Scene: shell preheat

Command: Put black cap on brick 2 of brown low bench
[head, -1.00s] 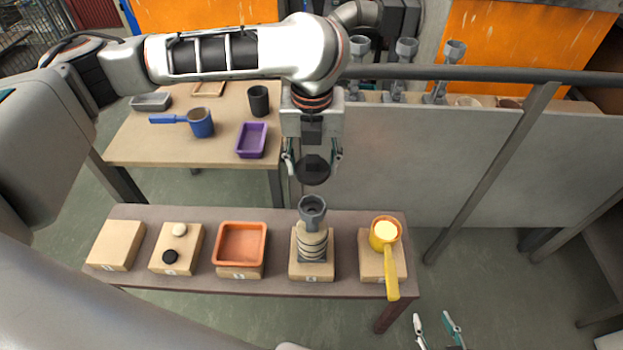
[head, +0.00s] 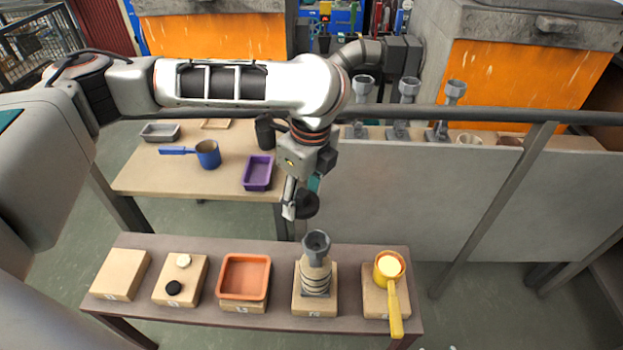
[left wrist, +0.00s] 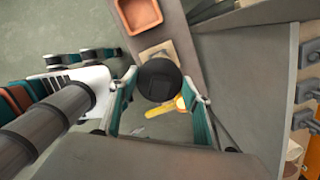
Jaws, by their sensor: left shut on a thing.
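My left gripper (head: 306,198) is shut on a round black cap (head: 307,204), held in the air behind the bench, above and behind brick 4. In the left wrist view the cap (left wrist: 160,80) sits between the fingertips and hides part of a brick behind it. The brown low bench (head: 215,318) carries a row of numbered bricks. Brick 2 (head: 188,295), second from left, bears a small white disc (head: 183,261) and a small black disc (head: 174,288). My right gripper (left wrist: 82,58) shows at the left of the left wrist view, fingers apart.
Brick 1 (head: 120,275) is bare. An orange tray (head: 244,277) sits on brick 3, a grey funnel-topped stack (head: 316,265) on brick 4, a yellow pan (head: 390,268) on brick 5. A table (head: 150,180) with a blue pan (head: 207,154) and purple tray (head: 257,173) stands behind.

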